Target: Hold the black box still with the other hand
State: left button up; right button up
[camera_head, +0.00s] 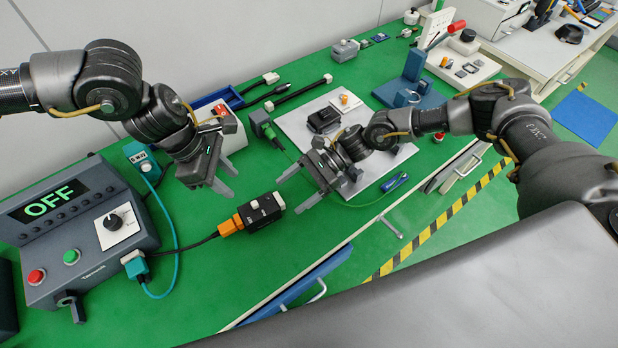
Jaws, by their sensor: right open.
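A black box (262,207) lies on the green bench top, with an orange connector (230,226) at its left end and a black cable running from it. My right gripper (291,195) is open and empty. In the picture its fingers are just right of the box's right end; I cannot tell their exact height above the bench. My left gripper (208,187) is up and left of the box, with its fingers apart and nothing between them.
A grey control unit (88,240) with an OFF display stands at the left. A teal cable (176,240) loops beside it. A light grey plate (300,120) carries another small black part (323,119). A blue fixture (408,90) stands behind. Bench around the box is mostly clear.

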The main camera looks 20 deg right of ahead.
aim_at(280, 201)
jog(key=shift+x, duration=2.35)
jog(key=c, duration=1.1)
jog(key=shift+c, duration=0.2)
